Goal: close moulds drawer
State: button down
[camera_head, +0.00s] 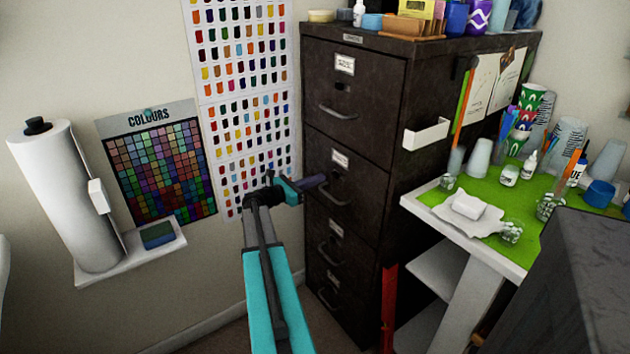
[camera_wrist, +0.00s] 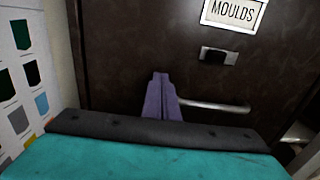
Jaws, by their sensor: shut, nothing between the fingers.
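The moulds drawer (camera_wrist: 110,45) has a dark brown front with a white "MOULDS" label and a metal bar handle (camera_wrist: 215,105). In the head view it appears to be the second drawer (camera_head: 360,190) down in the dark filing cabinet, and its front looks about flush with the others. My gripper (camera_head: 322,181) is at this drawer front, by the left end of the handle. In the wrist view its purple fingers (camera_wrist: 162,85) are shut and empty, pointing at the front below the label. I cannot tell whether they touch it. My gripper's body hides the lower part of the drawer front.
The cabinet (camera_head: 395,75) bears jars and boxes on top. To its right stands a workbench (camera_head: 430,205) with a green mat, cups and bottles. Colour charts (camera_head: 155,165) and a paper roll (camera_head: 65,195) are on the left wall.

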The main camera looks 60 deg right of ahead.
jog(key=shift+s+d+r, duration=0.2)
jog(key=shift+s+d, duration=0.15)
jog(key=shift+d, duration=0.05)
jog(key=shift+w+a, duration=0.15)
jog(key=v, duration=1.4)
jog(key=shift+w+a+f, duration=0.2)
jog(key=shift+a, duration=0.1)
jog(key=shift+f, duration=0.1)
